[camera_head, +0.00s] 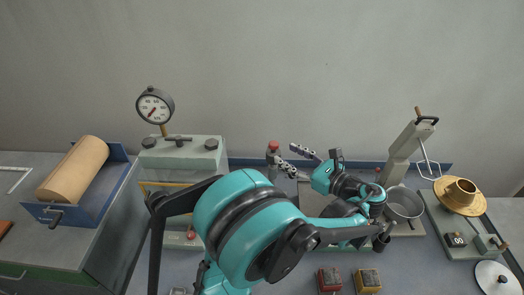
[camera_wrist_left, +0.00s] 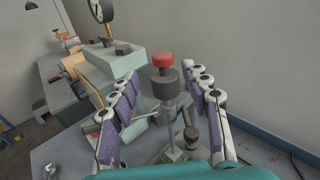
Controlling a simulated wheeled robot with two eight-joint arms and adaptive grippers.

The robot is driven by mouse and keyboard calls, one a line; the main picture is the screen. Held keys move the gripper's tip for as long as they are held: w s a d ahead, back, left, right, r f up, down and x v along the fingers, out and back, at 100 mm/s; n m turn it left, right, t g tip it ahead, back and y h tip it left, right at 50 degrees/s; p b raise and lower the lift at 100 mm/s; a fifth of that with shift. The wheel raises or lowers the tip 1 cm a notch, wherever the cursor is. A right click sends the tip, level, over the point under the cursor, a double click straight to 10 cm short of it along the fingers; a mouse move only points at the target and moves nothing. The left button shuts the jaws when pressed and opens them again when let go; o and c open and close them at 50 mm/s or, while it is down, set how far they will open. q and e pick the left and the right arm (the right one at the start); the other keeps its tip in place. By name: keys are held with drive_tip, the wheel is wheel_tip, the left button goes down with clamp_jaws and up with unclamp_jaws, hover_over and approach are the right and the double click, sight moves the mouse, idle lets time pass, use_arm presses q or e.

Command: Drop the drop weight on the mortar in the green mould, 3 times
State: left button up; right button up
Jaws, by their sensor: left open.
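My left gripper (camera_head: 292,159) is open, its two purple-padded fingers apart. In the left wrist view the fingers (camera_wrist_left: 163,76) stand on either side of the drop weight (camera_wrist_left: 166,86), a dark grey cylinder with a red knob (camera_wrist_left: 163,59) above it on an upright rod. I cannot tell whether the fingers touch it. In the head view only the red knob (camera_head: 273,146) shows clearly, just left of the fingers; my arm hides the rest. A pale green base under the rod is partly hidden, and I cannot make out the green mould or its mortar. My right gripper is not in view.
Red (camera_head: 330,279) and yellow (camera_head: 367,280) moulds sit at the front of the bench. A press with a dial gauge (camera_head: 155,106) stands left, beside a blue tray (camera_head: 122,170) holding a tan cylinder (camera_head: 75,168). A mixer (camera_head: 408,140) with a metal bowl (camera_head: 404,203) stands right.

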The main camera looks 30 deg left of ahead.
sight(277, 145)
use_arm(q)
drive_tip(key=shift+w+d+f+m+t+y, duration=0.1)
drive_tip(key=shift+d+f+m+t+y, duration=0.15)
drive_tip(key=shift+m+t, duration=0.2)
drive_tip(key=shift+a+r+m+y+b, duration=0.15)
drive_tip(key=shift+r+m+y+b, duration=0.1)
drive_tip(key=shift+b, duration=0.1)
drive_tip(key=shift+a+r, duration=0.1)
drive_tip(key=shift+a, duration=0.15)
drive_tip(key=b+x, duration=0.1)
drive_tip(key=x, duration=0.5)
drive_tip(key=shift+w+a, duration=0.1)
drive_tip(key=shift+a, duration=0.25)
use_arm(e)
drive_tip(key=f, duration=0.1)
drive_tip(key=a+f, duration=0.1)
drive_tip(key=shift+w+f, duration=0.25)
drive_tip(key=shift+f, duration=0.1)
use_arm(q)
clamp_jaws()
drive_tip(key=shift+r, duration=0.1)
